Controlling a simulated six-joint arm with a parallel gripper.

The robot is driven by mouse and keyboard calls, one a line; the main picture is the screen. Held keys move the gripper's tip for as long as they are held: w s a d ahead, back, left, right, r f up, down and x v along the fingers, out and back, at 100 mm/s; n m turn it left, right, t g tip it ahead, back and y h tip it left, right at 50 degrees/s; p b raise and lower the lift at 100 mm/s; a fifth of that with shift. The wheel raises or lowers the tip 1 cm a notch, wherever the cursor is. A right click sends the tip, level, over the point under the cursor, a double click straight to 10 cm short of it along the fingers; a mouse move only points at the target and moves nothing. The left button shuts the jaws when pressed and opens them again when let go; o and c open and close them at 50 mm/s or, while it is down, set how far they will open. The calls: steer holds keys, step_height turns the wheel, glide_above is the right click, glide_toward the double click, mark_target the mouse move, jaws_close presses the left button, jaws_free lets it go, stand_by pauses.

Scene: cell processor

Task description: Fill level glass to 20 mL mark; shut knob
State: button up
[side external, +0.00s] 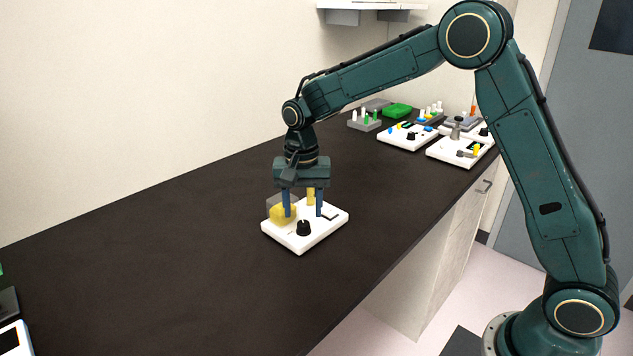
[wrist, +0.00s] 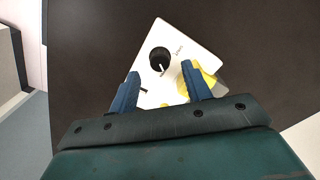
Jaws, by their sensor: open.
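The device is a white panel (side external: 318,232) near the middle of the dark bench; it also shows in the wrist view (wrist: 187,40). A black knob (side external: 303,228) sits on its near part, and in the wrist view the knob (wrist: 159,59) carries a white pointer line. A yellow rounded part (side external: 283,214) and a yellow upright part (side external: 311,196) stand on the panel. I cannot make out a level glass or its marks. My gripper (side external: 303,214) points down over the panel, behind the knob, with its blue fingers apart and nothing visibly held between them. Its fingers (wrist: 163,82) partly hide the panel.
More white panels (side external: 408,137) with knobs, a grey rack (side external: 364,124) and a green block (side external: 397,110) stand at the bench's far end. A white device (side external: 12,340) is cut off at the lower left. The bench around the panel is clear.

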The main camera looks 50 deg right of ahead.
mark_target(303, 223)
steer(key=shift+f, duration=1.75)
steer(key=c, duration=1)
